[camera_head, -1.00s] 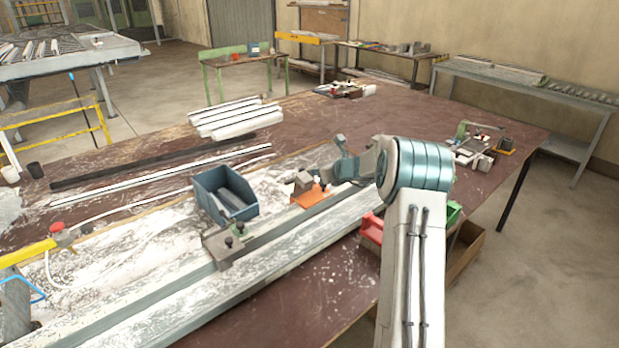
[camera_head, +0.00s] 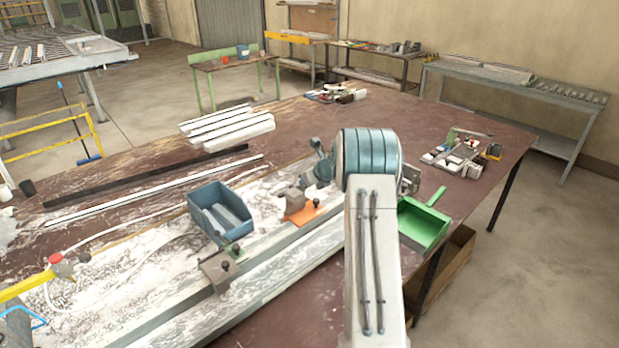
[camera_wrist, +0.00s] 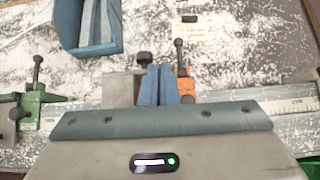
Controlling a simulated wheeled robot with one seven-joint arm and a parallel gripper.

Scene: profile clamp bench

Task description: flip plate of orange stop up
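The orange stop (camera_head: 302,214) sits on the long rail in the head view, beside a grey block. Its orange plate appears to lie low and flat, not standing up. In the wrist view, part of the orange stop (camera_wrist: 186,84) shows just to the right of my gripper's fingers, with a black knob on a stem above it. My gripper (camera_wrist: 159,72) has its two blue fingers together, with nothing visible between them. The fingers hide part of the stop, and whether they touch it cannot be told. In the head view I cannot make out the fingertips.
A blue bin (camera_head: 221,209) stands behind the rail. A green stop (camera_wrist: 38,99) shows at left in the wrist view. A green dustpan (camera_head: 424,222) lies at the table's right edge. White profiles (camera_head: 228,126) lie behind.

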